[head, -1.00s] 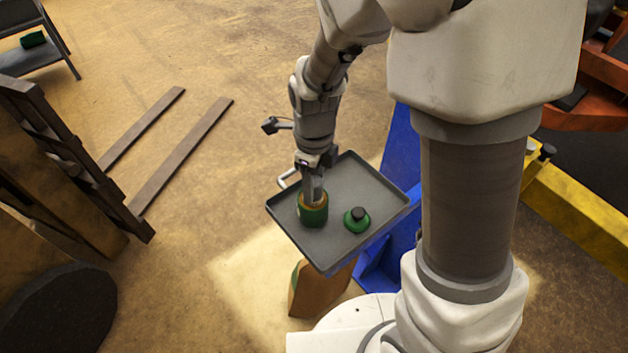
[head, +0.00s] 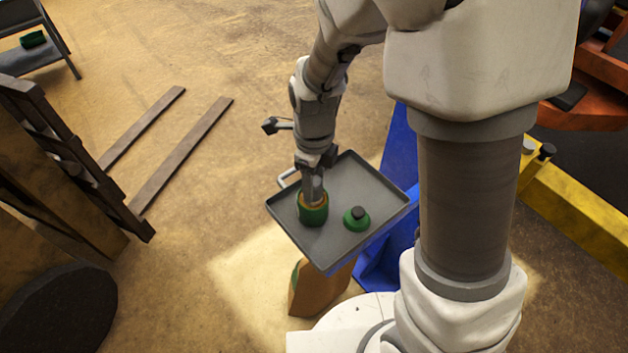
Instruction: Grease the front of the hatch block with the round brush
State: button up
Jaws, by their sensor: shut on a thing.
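My gripper (head: 314,197) points down into the mouth of a green tin (head: 313,215) with an orange-amber rim or content. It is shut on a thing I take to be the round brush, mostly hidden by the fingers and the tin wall. The tin stands on the left part of a grey tray (head: 352,172). A green round piece with a black knob (head: 357,218), perhaps the tin's lid, lies to the right of the tin. I cannot make out the hatch block in this view.
The tray has a raised rim and a side handle, with a blue structure (head: 398,165) beside and below it. A yellow beam (head: 570,215) and orange machine parts (head: 590,115) are at right. Fork tines (head: 180,155) extend over the floor at left. A chair-like stand (head: 40,50) is far left.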

aim_at(317, 179)
jog(key=shift+s+f, duration=0.1)
notch_tip(317, 179, up, 7)
jog(key=p, duration=0.6)
jog(key=shift+p, duration=0.35)
dwell(0.6)
jog(key=shift+w+d+f+n+b, duration=0.3)
jog(key=shift+w+d+n, duration=0.1)
jog(key=shift+n, duration=0.5)
jog(key=w+d+f+n+b, duration=0.2)
jog(key=w+d+f+n, duration=0.1)
jog(key=n, duration=0.8)
jog(key=w+d+f+n+b, duration=0.1)
jog(key=w+d+f+n, duration=0.2)
jog(key=d+n, duration=0.3)
jog(key=f+n, duration=0.1)
jog(key=n, duration=0.4)
jog(key=shift+d+f+b, duration=0.2)
jog(key=shift+d+b, duration=0.1)
jog(key=shift+b, duration=0.1)
